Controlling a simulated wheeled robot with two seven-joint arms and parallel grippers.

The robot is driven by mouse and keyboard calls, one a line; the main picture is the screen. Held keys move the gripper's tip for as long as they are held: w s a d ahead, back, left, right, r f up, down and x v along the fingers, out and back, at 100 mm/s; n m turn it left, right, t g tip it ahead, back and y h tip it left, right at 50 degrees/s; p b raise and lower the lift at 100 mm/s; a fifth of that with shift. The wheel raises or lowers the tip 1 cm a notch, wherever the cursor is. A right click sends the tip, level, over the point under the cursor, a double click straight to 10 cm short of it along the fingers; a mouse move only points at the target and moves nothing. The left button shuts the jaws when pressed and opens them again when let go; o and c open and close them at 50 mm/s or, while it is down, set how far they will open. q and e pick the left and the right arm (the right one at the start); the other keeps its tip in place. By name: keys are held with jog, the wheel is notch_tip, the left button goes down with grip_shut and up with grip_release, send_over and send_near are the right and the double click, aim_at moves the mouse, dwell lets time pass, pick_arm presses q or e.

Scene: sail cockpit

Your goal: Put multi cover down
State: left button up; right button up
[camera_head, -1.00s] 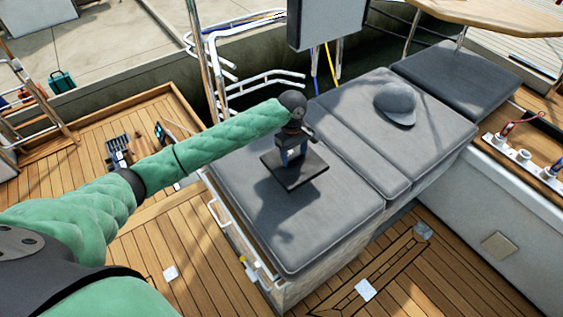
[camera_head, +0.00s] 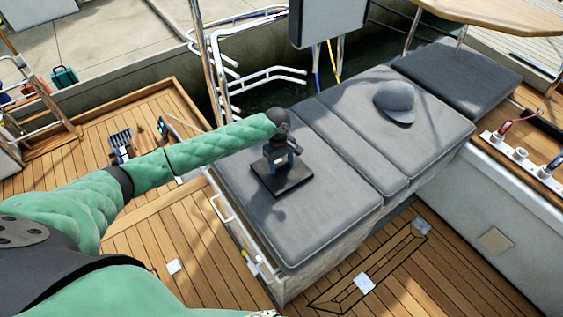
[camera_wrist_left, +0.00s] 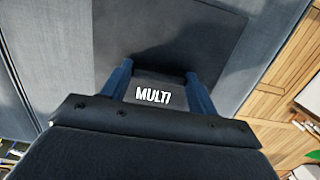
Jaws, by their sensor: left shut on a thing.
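The multi cover (camera_head: 283,179) is a dark, flat square panel near the front left part of the grey cushioned bench. In the left wrist view its dark plate (camera_wrist_left: 165,35) shows beyond a raised part marked "MULTI" (camera_wrist_left: 153,95). My left gripper (camera_head: 280,160) is above the panel, its blue fingers on both sides of the raised part, shut on it. The panel lies flat at or very close to the cushion; I cannot tell whether it touches. My right gripper is not in view.
The grey cushions (camera_head: 335,215) carry a grey cap (camera_head: 395,101) farther right. A metal handrail (camera_head: 222,209) runs along the bench's near left side. Cushion right of the panel is clear.

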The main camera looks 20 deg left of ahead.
pick_arm(q)
jog(key=o, duration=0.7)
jog(key=shift+o, duration=1.4)
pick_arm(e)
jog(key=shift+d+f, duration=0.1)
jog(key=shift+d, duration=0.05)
pick_arm(q)
jog(key=shift+r, duration=0.25)
notch_tip(320, 180, up, 12)
jog(key=w+a+b, duration=0.1)
jog(key=b, duration=0.2)
jog(key=shift+f, duration=0.2)
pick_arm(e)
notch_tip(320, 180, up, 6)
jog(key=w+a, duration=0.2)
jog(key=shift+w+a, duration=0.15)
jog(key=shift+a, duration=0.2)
pick_arm(q)
jog(key=shift+s+f, duration=0.1)
jog(key=shift+f, duration=0.05)
